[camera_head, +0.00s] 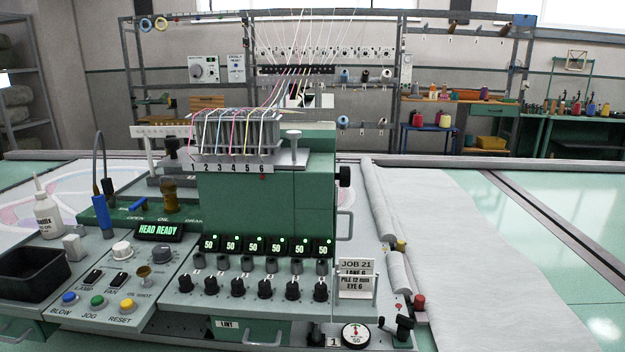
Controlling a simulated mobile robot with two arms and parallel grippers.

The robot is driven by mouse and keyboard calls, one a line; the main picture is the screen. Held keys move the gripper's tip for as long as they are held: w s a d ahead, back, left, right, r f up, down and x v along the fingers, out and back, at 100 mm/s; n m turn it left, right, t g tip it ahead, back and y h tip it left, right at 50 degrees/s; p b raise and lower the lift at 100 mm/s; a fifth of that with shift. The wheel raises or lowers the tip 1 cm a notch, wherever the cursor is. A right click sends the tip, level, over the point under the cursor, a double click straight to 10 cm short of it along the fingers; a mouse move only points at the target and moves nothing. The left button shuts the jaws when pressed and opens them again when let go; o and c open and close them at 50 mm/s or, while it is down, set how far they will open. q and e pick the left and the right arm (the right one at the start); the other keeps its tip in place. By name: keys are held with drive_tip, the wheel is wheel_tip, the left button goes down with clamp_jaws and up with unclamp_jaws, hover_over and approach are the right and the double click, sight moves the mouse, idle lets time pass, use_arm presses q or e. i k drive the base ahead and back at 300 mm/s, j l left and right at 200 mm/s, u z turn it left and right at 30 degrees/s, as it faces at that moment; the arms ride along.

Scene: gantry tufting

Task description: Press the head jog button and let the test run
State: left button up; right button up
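The green tufting head (268,205) stands in the middle of the head view, with needle positions numbered 1 to 6 and several coloured yarns running up from it. The control panel (180,262) is at its front left. The green JOG button (97,300) sits between the blue BLOW button (69,298) and the yellow RESET button (127,305). A small display (159,230) reads HEAD READY in green. Several displays (265,244) across the head's front read 50, each with a green light above. Neither of my grippers is in view.
A black bin (32,275) and a white bottle (47,212) stand left of the panel. A JOB 21 card (357,280), a dial gauge (355,336) and a red knob (419,302) are at the right. White cloth (480,260) covers the bed beyond.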

sight(96, 299)
drive_tip(key=u, duration=1.3)
